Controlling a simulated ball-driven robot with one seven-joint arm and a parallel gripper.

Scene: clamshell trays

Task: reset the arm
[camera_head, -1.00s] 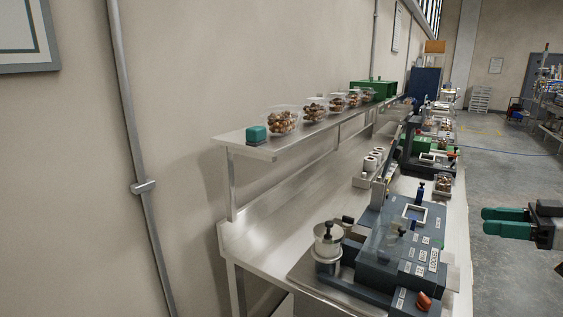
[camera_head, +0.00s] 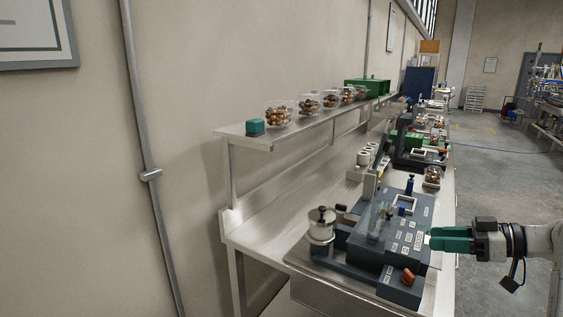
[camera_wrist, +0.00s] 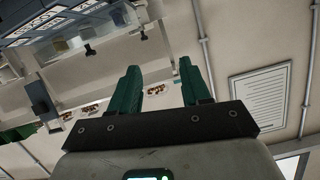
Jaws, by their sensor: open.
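My gripper (camera_head: 432,236) is at the right of the head view, held level at the front edge of the steel bench. Its green fingers point left, toward the grey sealing machine (camera_head: 372,243). In the wrist view my gripper (camera_wrist: 167,78) shows two green fingers apart with nothing held between them. Whether the fingertips touch the machine cannot be told from the head view.
The steel bench (camera_head: 262,228) runs along the wall, with a shelf (camera_head: 240,140) above bearing several clear trays of brown items (camera_head: 278,114) and a green crate (camera_head: 368,88). A framed sheet (camera_wrist: 262,101) hangs on the wall. The floor (camera_head: 500,185) at right is clear.

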